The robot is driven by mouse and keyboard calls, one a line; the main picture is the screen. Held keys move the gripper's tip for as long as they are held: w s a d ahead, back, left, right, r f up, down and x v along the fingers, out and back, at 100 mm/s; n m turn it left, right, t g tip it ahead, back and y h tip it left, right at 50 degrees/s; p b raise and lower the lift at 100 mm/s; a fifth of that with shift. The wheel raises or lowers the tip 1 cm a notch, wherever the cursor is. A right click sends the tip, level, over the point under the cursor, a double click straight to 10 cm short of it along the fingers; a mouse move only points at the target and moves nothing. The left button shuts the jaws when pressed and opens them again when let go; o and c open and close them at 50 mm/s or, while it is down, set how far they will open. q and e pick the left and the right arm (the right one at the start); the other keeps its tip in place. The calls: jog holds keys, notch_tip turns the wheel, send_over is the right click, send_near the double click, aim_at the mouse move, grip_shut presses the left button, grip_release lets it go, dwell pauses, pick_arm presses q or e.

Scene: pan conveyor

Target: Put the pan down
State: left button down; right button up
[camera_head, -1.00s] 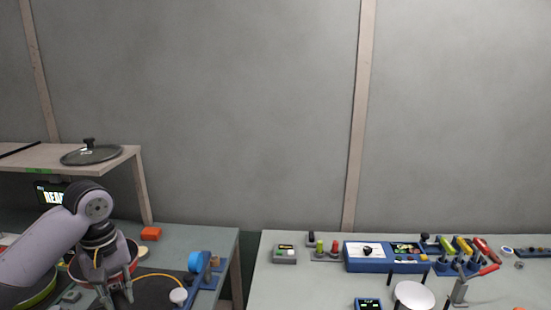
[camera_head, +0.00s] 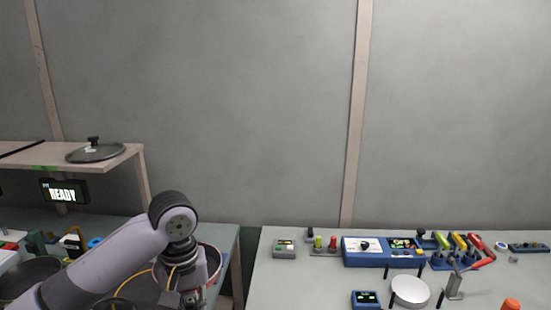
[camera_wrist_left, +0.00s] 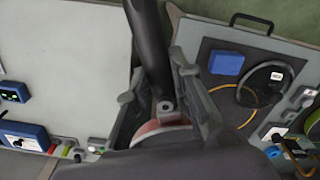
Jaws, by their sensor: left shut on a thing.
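My left gripper (camera_head: 183,296) is at the right part of the left table (camera_head: 225,240). In the left wrist view its two fingers (camera_wrist_left: 165,98) are shut on the dark handle of the pan (camera_wrist_left: 147,40). Part of the pan's red body (camera_wrist_left: 158,130) shows beyond the fingers, mostly hidden by my gripper. In the head view the pan's rim and red side (camera_head: 213,283) show behind and right of the gripper. Whether the pan touches the table cannot be told. My right gripper is not in view.
A glass lid (camera_head: 95,152) lies on the wooden shelf, above a READY display (camera_head: 64,191). Another dark pan (camera_head: 30,278) is at far left. A gap separates the left table from the right table (camera_head: 285,285), which holds control boxes (camera_head: 385,252) and a white disc (camera_head: 410,290).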

pick_arm(q)
jog(key=s+d+f+m, duration=0.25)
jog(key=s+d, duration=0.25)
jog(key=s, duration=0.3)
jog(key=s+d+f+m, duration=0.1)
jog(key=s+d+m, duration=0.3)
jog(key=s, duration=0.4)
jog(key=w+a+f+n, duration=0.1)
jog(key=w+a+n, duration=0.2)
jog(key=a, duration=0.8)
jog(key=shift+a, duration=0.3)
jog(key=shift+w, duration=0.1)
